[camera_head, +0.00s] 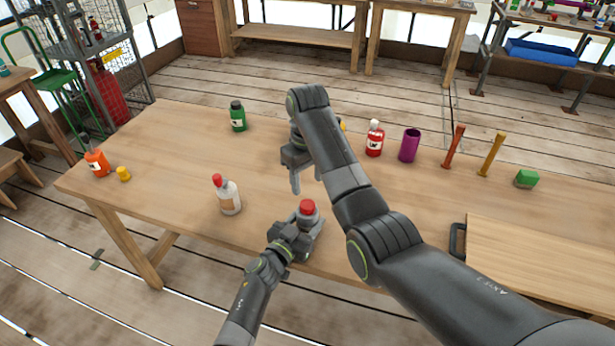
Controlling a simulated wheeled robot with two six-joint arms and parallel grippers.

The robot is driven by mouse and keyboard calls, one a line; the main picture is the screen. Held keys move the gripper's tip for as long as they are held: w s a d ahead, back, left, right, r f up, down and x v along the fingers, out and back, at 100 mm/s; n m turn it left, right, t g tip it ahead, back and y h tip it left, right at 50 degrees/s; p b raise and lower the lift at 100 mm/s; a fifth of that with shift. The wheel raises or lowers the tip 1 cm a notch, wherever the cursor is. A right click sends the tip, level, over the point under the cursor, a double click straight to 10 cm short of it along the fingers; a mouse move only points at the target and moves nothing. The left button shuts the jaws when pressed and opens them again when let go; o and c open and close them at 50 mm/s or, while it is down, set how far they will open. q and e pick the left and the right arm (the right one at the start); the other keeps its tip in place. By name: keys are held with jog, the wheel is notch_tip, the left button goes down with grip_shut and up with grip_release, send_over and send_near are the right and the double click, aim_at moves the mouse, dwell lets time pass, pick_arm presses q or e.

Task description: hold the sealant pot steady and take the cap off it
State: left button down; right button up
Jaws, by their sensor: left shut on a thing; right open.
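The sealant pot (313,224) stands near the table's front edge with its red cap (307,207) on top. Most of its body is hidden by my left gripper (298,236), which is shut on it from the front left. My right gripper (307,181) is open and empty, pointing down just above and behind the red cap, apart from it. My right forearm hides part of the table to the right.
A white bottle with a red cap (229,197) stands left of the pot. A green bottle (237,116), a red bottle (375,139) and a purple cup (409,145) stand farther back. An orange bottle (97,163) and a yellow piece (123,174) are far left.

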aim_at(308, 204)
jog(key=m, duration=0.7)
jog(key=shift+m, duration=0.4)
jog(key=m, duration=0.4)
jog(key=shift+m, duration=0.3)
jog(key=m, duration=0.4)
jog(key=shift+m, duration=0.3)
jog(key=m, duration=0.7)
jog(key=shift+m, duration=0.4)
jog(key=m, duration=0.4)
jog(key=shift+m, duration=0.3)
jog(key=m, duration=0.4)
jog(key=shift+m, duration=0.3)
jog(key=shift+f, duration=4)
